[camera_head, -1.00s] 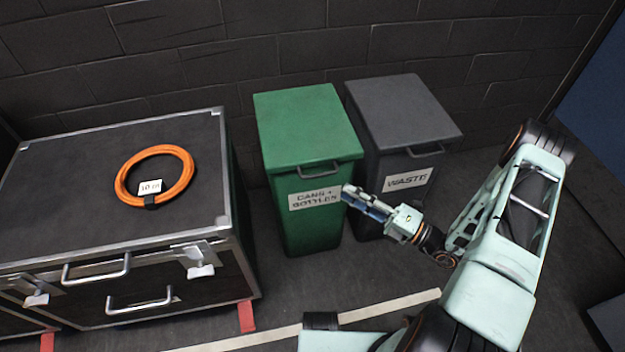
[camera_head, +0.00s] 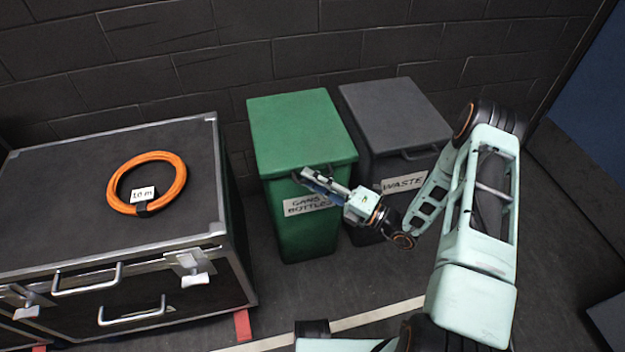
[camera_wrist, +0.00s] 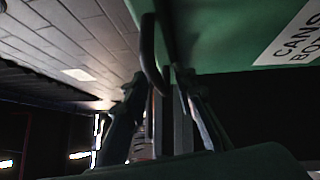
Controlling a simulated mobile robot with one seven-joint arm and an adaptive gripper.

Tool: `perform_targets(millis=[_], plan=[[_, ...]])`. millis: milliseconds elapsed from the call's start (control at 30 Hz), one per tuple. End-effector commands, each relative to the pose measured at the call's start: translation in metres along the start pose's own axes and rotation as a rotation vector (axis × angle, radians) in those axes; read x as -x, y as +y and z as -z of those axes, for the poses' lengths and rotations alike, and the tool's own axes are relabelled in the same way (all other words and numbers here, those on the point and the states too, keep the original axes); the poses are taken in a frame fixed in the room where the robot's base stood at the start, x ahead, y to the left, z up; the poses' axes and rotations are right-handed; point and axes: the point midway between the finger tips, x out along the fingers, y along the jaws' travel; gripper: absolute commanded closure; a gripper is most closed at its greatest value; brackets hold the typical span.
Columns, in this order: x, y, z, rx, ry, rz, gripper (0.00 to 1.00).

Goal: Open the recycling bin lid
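The green recycling bin (camera_head: 302,225) stands upright with its lid (camera_head: 300,130) shut. Its label reads "CANS + BOTTLES"; the label also shows in the wrist view (camera_wrist: 296,38). A dark handle (camera_wrist: 149,52) runs along the lid's front edge. My gripper (camera_head: 309,177) is at the front of the lid by this handle, and partly hides it and the label. In the wrist view my fingers (camera_wrist: 158,88) are apart, with the lower end of the handle showing between their tips. I cannot tell whether they touch it.
A grey bin (camera_head: 395,115) labelled "WASTE" stands close on the right, behind my arm. A black case (camera_head: 75,220) with an orange cable coil (camera_head: 117,187) on top stands on the left. A dark block wall (camera_head: 330,45) is behind the bins.

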Motion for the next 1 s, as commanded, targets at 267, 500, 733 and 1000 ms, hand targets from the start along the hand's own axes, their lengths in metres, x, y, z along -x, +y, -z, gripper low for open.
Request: perform_targets(millis=[267,500,733,1000], plan=[[0.000,0.000,0.000,0.000,0.000,0.000,0.96],[0.001,0.000,0.000,0.000,0.000,0.000,1.00],[0.001,0.001,0.000,0.000,0.000,0.001,1.00],[-0.002,0.019,-0.003,-0.025,-0.001,0.025,1.00]])
